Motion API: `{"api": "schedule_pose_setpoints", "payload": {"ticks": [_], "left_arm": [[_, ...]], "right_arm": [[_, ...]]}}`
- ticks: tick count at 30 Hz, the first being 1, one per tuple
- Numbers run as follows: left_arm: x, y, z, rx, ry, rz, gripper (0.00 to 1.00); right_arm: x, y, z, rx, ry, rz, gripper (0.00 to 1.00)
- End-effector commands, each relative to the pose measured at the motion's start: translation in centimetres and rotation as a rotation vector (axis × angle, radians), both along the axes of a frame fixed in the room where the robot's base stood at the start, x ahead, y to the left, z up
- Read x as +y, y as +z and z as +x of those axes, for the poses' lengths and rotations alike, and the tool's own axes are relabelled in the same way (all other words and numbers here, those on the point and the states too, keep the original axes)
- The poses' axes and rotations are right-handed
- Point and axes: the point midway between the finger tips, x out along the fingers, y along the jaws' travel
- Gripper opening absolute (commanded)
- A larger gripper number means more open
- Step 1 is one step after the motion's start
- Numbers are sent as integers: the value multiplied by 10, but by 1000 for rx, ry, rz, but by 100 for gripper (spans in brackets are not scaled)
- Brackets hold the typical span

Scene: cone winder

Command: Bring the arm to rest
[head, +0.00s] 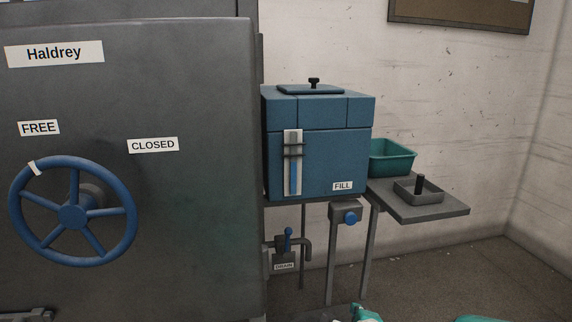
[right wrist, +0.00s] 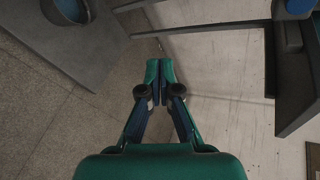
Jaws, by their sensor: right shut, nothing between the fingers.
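My right gripper (right wrist: 160,75) is in the middle of the right wrist view. Its two green and dark blue fingers are shut together, with nothing between them. The fingertips point over bare floor near the foot of the pale wall and touch nothing that I can see. In the head view only small teal parts of my right arm or gripper (head: 366,314) show at the bottom edge; the rest is cut off. My left gripper is in neither view.
A grey cabinet (head: 200,90) with a blue handwheel (head: 72,216) fills the left. Beside it stand a blue box (head: 345,150) labelled FILL, a drain valve (head: 288,240), a green bin (head: 393,158) and a grey side shelf (head: 440,208). The floor (head: 440,270) at lower right is clear.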

Motion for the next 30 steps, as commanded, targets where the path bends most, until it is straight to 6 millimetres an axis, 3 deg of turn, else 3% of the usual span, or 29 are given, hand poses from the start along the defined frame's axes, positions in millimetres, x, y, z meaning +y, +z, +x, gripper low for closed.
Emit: {"api": "schedule_pose_setpoints", "payload": {"ticks": [1, 5, 8, 13, 16, 21, 24, 30], "left_arm": [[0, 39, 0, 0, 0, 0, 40], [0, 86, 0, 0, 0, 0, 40], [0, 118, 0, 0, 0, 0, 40], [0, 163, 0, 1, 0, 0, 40], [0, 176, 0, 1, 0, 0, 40], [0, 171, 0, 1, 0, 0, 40], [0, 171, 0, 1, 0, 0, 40], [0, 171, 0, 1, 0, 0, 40]], "right_arm": [[-6, 5, -15, 74, 24, -31, 0], [-11, -22, -62, 250, 138, -129, 0], [-9, -40, -108, 387, 269, -206, 0], [5, -58, -202, 586, 580, -324, 0], [19, -66, -255, 656, 802, -385, 0], [43, -76, -329, 661, 1222, -506, 0], [49, -74, -347, 612, 1403, -580, 0], [55, -73, -352, 547, 1543, -669, 0]]}}
